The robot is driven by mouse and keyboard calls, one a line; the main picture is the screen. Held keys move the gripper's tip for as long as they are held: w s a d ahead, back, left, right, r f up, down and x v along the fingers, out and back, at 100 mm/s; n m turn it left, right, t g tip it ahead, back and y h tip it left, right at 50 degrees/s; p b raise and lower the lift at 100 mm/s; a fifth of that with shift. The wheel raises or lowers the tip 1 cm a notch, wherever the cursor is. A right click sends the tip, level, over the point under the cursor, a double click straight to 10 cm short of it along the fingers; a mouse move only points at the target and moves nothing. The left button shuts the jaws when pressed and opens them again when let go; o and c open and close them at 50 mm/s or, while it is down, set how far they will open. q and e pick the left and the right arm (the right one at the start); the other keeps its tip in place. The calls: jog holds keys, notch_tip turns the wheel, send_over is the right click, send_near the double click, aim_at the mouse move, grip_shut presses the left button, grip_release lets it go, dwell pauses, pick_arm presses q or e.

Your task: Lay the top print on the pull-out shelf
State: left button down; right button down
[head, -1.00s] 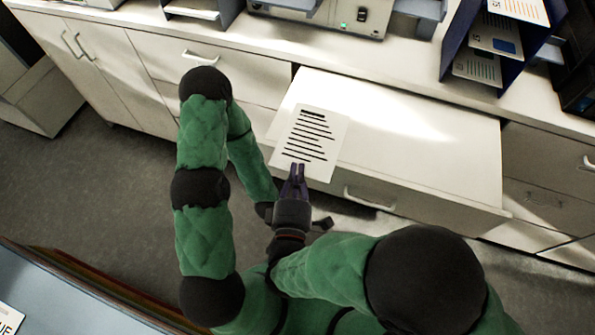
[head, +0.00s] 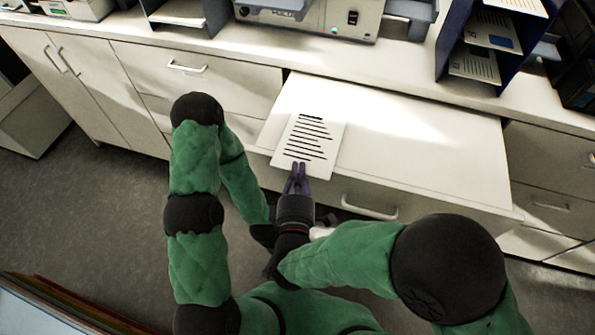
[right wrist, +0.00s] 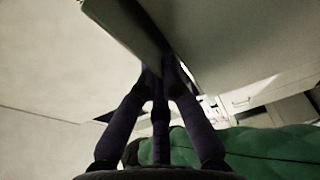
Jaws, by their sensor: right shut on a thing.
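The print (head: 308,142) is a white sheet with several black lines. My right gripper (head: 298,178) is shut on its near edge in the head view. The print overlaps the left front part of the pull-out shelf (head: 420,145), a wide white surface standing out from the cabinets, and its near end reaches past the front edge. I cannot tell whether it touches the shelf. The fingers also show in the right wrist view (right wrist: 160,75), close together, with pale flat surfaces around them. My left arm bends down at the left; its gripper fingers are hidden behind the right wrist.
A dark blue rack (head: 480,45) with several sheets stands on the counter at the right back. A beige machine (head: 310,15) stands at the back middle. A table edge (head: 45,305) is at the lower left. The shelf's middle and right are clear.

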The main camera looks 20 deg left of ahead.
jog(key=shift+f, duration=0.4)
jog(key=c, duration=1.3)
grip_release()
jog(key=shift+c, duration=0.2)
jog(key=v, duration=1.2)
jog(key=shift+s, duration=0.1)
